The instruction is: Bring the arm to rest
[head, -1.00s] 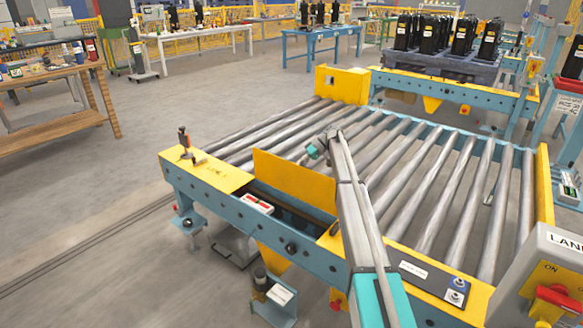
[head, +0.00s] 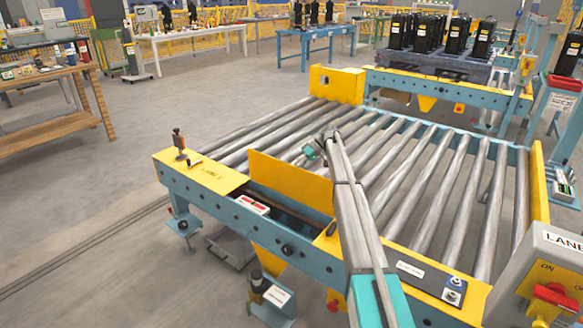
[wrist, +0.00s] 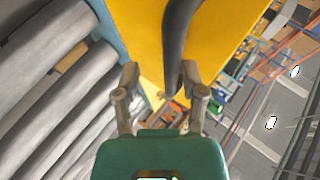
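My arm (head: 350,205) reaches from the bottom of the head view over the roller conveyor's near side. Its teal wrist end shows above the rollers (head: 400,178), but the fingers are too small to read there. In the wrist view my gripper (wrist: 164,84) has its two grey fingers spread apart, with nothing clasped between them. A dark rounded bar (wrist: 178,45) shows beyond and between the fingers; I cannot tell what it belongs to or how near it is. A yellow panel (wrist: 135,30) lies behind it, and rollers (wrist: 55,70) fill the left side.
A yellow plate (head: 290,180) stands up on the conveyor's near edge. A small lever (head: 180,143) stands on the left corner. A grey control box (head: 545,275) with a red switch is at the lower right. The rollers are empty.

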